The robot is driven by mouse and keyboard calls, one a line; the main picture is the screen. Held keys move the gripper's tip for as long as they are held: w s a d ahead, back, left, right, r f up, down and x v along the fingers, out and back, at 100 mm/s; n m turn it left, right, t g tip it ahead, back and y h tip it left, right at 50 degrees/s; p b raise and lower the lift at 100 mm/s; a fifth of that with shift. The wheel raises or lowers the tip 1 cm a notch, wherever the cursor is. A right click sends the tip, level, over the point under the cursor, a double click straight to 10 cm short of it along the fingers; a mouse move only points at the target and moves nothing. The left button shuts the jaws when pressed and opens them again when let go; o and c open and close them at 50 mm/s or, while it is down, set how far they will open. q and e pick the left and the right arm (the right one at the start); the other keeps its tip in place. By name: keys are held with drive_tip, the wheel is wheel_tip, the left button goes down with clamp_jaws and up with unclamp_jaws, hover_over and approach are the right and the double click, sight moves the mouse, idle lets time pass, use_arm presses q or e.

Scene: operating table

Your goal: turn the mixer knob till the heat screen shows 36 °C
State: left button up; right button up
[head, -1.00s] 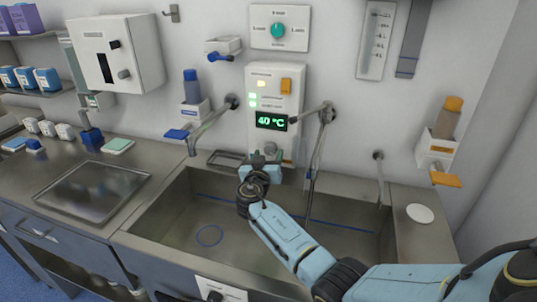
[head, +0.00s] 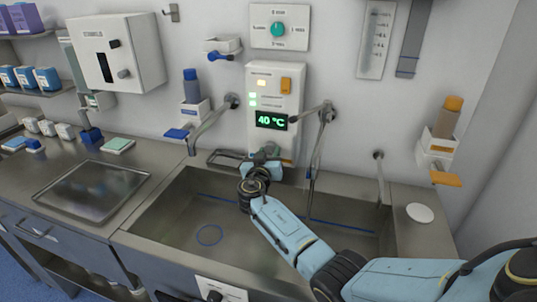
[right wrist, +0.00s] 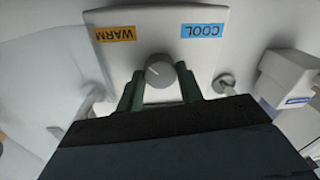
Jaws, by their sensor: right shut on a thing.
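The white mixer panel (head: 285,82) on the wall has a lit heat screen (head: 271,121) reading 40 °C in green. The grey mixer knob (right wrist: 158,71) shows in the right wrist view, with an orange WARM label (right wrist: 115,34) and a blue COOL label (right wrist: 203,30) beside it, both upside down. My right gripper (right wrist: 159,86) has its two dark green fingers on either side of the knob, shut on it. My left gripper is out of view.
A steel sink (head: 165,210) lies below the panel, under my right arm. Wall spouts stand on both sides of the panel, the right one (head: 326,115) close to it. A soap dispenser (head: 192,115) is at left. A steel tray (head: 92,192) lies on the left counter.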

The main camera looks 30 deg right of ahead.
drive_tip(key=shift+n, duration=0.3)
drive_tip(key=shift+n+b, duration=0.5)
drive_tip(key=shift+n, duration=0.4)
drive_tip(key=n, duration=0.2)
drive_tip(key=shift+n+g, duration=0.3)
drive_tip(key=n, duration=0.3)
drive_tip(key=shift+r, duration=0.1)
drive_tip(key=shift+n, duration=1.6)
drive_tip(key=o, duration=1)
drive_tip(key=shift+a, duration=0.1)
